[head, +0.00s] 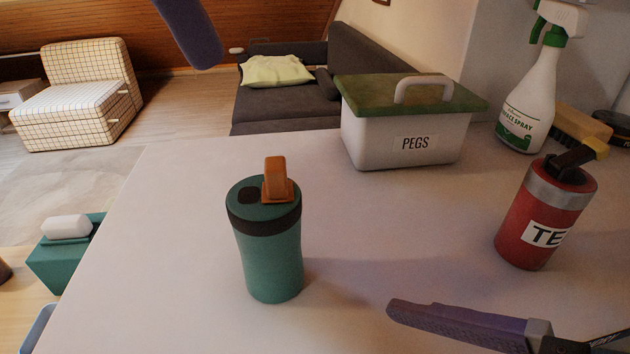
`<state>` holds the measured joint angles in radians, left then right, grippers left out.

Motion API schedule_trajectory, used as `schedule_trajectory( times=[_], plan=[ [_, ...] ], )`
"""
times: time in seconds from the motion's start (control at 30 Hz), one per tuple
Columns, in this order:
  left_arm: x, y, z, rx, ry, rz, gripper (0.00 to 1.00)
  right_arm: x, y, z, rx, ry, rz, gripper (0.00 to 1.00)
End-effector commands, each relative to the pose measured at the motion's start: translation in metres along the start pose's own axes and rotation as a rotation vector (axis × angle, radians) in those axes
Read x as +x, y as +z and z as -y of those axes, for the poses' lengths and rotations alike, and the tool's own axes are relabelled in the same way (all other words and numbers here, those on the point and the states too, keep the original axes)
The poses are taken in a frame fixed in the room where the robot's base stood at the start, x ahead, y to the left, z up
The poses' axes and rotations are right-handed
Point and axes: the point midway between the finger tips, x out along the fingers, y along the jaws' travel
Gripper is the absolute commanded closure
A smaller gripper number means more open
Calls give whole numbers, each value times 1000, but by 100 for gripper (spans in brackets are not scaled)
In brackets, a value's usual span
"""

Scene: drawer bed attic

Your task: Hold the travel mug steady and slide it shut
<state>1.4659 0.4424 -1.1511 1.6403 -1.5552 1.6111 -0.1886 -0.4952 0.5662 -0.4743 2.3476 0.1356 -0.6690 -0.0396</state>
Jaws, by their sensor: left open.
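A teal travel mug (268,262) stands upright on the white table, left of the picture's middle. It has a dark band below its teal lid. An upright orange tab (277,182) sits on the lid beside a dark, uncovered drinking hole (248,195). A purple finger of my left gripper (455,325) lies low at the right, pointing left, apart from the mug. My right gripper is not identifiable.
A red mug (518,230) marked "TE" stands right. Behind are a white "PEGS" box (375,138) with a green lid (365,94), a spray bottle (530,105) and a brush (578,124). A blue-purple shape (190,32) hangs in at the top. The table's left edge (105,235) is clear.

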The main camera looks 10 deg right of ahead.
Motion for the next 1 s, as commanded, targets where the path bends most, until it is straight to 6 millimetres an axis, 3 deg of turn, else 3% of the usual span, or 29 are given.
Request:
schedule_trajectory(
  times=[0.2, 0.33, 0.57, 1.0],
  plan=[
    [0, 0, 0, 0, 0, 0, 50, 25, -50, -22, 45, -44, -144, 0],
    [0, 0, 0, 0, 0, 0, 50, 31, -70, -29, 66, -64, -194, 0],
    [0, 0, 0, 0, 0, 0, 50, 47, -82, -32, 81, -73, -218, 0],
    [0, 0, 0, 0, 0, 0, 50, 117, -97, -27, 78, -73, -215, 0]
  ],
)
